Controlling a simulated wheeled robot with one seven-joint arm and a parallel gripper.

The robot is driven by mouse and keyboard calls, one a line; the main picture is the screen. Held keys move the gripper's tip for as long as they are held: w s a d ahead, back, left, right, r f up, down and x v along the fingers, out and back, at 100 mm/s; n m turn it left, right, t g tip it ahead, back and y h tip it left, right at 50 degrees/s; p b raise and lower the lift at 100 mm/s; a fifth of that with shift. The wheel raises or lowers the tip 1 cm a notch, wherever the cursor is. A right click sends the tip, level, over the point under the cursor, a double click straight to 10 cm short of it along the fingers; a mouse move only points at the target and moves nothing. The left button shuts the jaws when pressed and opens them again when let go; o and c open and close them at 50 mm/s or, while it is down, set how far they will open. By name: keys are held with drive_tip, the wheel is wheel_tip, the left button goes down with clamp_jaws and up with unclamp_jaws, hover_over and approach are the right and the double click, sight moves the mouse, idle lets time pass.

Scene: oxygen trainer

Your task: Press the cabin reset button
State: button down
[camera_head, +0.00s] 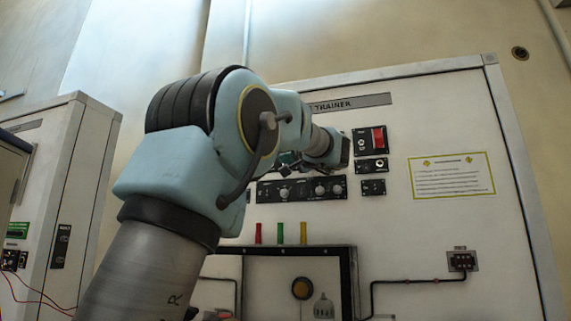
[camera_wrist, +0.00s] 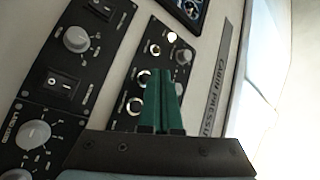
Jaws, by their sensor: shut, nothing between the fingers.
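In the wrist view, my gripper (camera_wrist: 162,72) has its two green fingers together, with nothing between them. The fingertips overlap the picture of a black panel (camera_wrist: 150,33) with several small round buttons or lights in metal rings. One round fitting (camera_wrist: 172,36) glows pale, just above the fingertips. Another (camera_wrist: 155,49) is close to the tips, and others (camera_wrist: 143,78) lie left of the fingers. The small labels are unreadable, so I cannot tell which is the cabin reset button, nor whether the tips touch the panel. In the head view my arm hides most of this area.
A "CABIN PRESSU..." label strip (camera_wrist: 218,92) lies right of the fingers. Panels with knobs (camera_wrist: 76,39) and a rocker switch (camera_wrist: 60,83) are at left. The head view shows a red switch (camera_head: 379,139), a notice (camera_head: 452,175) and a left cabinet (camera_head: 80,180).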

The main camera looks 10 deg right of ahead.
drive_tip(key=shift+w+d, duration=0.1)
drive_tip(key=shift+w, duration=0.05)
drive_tip(key=shift+w+d, duration=0.15)
drive_tip(key=shift+w, duration=0.05)
drive_tip(key=shift+w+d, duration=0.2)
drive_tip(key=shift+w, duration=0.2)
idle(0.8)
drive_tip(key=shift+s+b, duration=0.15)
drive_tip(key=shift+b, duration=0.15)
drive_tip(key=shift+s+a+b, duration=0.4)
drive_tip(key=shift+s+b, duration=0.2)
drive_tip(key=shift+b, duration=0.15)
